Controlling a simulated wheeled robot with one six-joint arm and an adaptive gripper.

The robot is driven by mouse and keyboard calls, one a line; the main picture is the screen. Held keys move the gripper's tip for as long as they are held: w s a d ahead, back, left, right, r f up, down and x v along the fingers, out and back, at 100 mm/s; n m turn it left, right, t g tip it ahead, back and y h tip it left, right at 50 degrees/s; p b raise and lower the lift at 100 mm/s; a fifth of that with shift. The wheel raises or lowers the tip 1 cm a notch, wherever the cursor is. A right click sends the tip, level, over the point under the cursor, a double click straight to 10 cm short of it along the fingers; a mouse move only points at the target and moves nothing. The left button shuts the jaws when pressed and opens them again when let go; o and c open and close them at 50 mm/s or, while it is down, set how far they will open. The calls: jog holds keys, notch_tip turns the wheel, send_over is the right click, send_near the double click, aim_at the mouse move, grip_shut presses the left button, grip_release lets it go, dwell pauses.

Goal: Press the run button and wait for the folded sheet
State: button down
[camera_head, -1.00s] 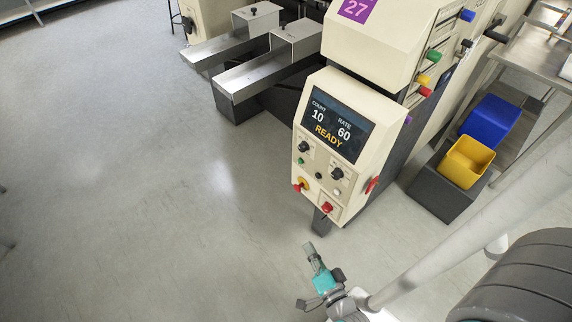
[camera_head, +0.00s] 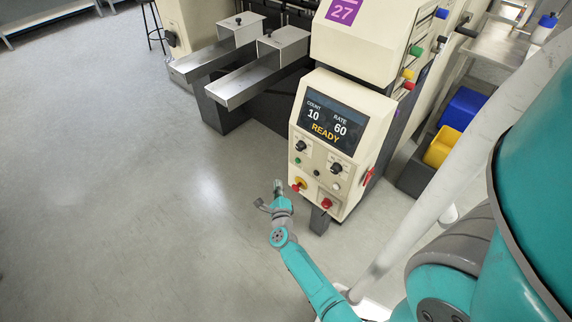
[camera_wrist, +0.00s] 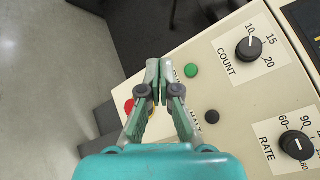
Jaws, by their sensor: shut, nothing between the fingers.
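The cream control panel (camera_head: 322,190) has a display (camera_head: 332,123) reading COUNT 10, RATE 60, READY. A small green button (camera_head: 298,161) sits at its left, below the COUNT dial. In the wrist view the green button (camera_wrist: 191,71) is just right of my fingertips, its nearby lettering partly hidden. My gripper (camera_wrist: 158,70) is shut and empty, its tips over the panel's edge area in that view; contact cannot be told. In the head view my gripper (camera_head: 278,185) is just left of the panel's lower part. No folded sheet is visible.
A black button (camera_wrist: 211,116), COUNT dial (camera_wrist: 249,47) and RATE dial (camera_wrist: 297,145) are close by. Two metal chutes (camera_head: 260,75) extend left of the panel. Blue (camera_head: 462,108) and yellow (camera_head: 442,147) bins stand right. The left floor is clear.

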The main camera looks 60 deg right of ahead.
aim_at(298, 161)
jog(key=shift+w+d+m, duration=0.7)
jog(key=shift+w+d, duration=0.1)
jog(key=shift+w, duration=0.1)
jog(key=shift+d, duration=0.1)
jog(key=s+d, duration=0.2)
jog(key=d, duration=0.6)
jog(key=shift+d, duration=0.2)
jog(key=shift+d, duration=0.2)
dwell(1.0)
jog(key=shift+d, duration=0.2)
jog(key=shift+s+d, duration=0.15)
jog(key=shift+d, duration=0.25)
dwell(0.7)
jog(key=shift+a, duration=0.8)
